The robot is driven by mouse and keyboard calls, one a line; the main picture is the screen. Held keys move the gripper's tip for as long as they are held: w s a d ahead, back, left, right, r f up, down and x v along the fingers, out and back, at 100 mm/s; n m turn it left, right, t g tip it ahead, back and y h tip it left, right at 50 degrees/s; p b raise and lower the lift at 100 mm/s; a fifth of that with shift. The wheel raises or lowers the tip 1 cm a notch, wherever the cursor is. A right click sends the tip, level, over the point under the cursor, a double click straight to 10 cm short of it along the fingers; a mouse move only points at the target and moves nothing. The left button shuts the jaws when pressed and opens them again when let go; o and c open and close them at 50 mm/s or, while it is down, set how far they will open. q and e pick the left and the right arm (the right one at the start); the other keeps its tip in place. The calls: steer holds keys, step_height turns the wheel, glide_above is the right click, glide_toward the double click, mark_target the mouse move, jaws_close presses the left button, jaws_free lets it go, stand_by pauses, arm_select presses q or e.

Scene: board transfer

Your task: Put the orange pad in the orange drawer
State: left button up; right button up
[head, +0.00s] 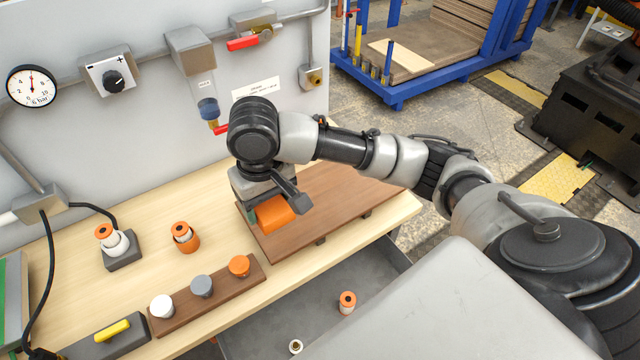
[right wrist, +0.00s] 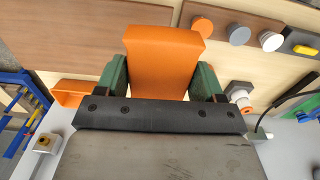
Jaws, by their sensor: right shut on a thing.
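The orange pad (head: 276,213) is held by my right gripper (head: 270,206) over the left end of a brown board on the workbench. In the right wrist view the pad (right wrist: 165,62) sits between the two green fingers of the gripper (right wrist: 162,75), which touch its sides. The height of the pad above the board is hard to tell. An orange open-topped box (right wrist: 72,93), perhaps the orange drawer, shows partly beside the left finger in the right wrist view; the gripper body hides part of it. I do not make it out in the head view. My left gripper is out of view.
The brown board (head: 370,193) covers the bench's right end. A strip (head: 220,292) with white, grey and orange knobs lies in front left. Orange-topped cylinders (head: 185,238) stand behind it. A grey open drawer (head: 262,328) is below the front edge. The wall panel (head: 130,120) bounds the back.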

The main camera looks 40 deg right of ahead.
steer(key=shift+m, duration=0.7)
steer(key=w, duration=0.1)
steer(key=w+d, duration=0.1)
steer(key=w+d+r+p, duration=0.1)
steer(key=shift+w, duration=0.25)
steer(key=s+d+f+m+p, duration=0.2)
steer(key=d+f+m, duration=0.2)
steer(key=d+f, duration=0.5)
steer(key=s+d+f+m, duration=0.2)
steer(key=s+d+f, duration=0.3)
steer(key=s, duration=0.5)
steer(key=s+d+f+m, duration=0.2)
steer(key=s+d+f, duration=0.3)
steer(key=s, duration=0.5)
steer(key=f, duration=1.3)
steer(key=shift+w+d, duration=0.15)
steer(key=shift+d, duration=0.2)
steer(key=shift+f, duration=2.1)
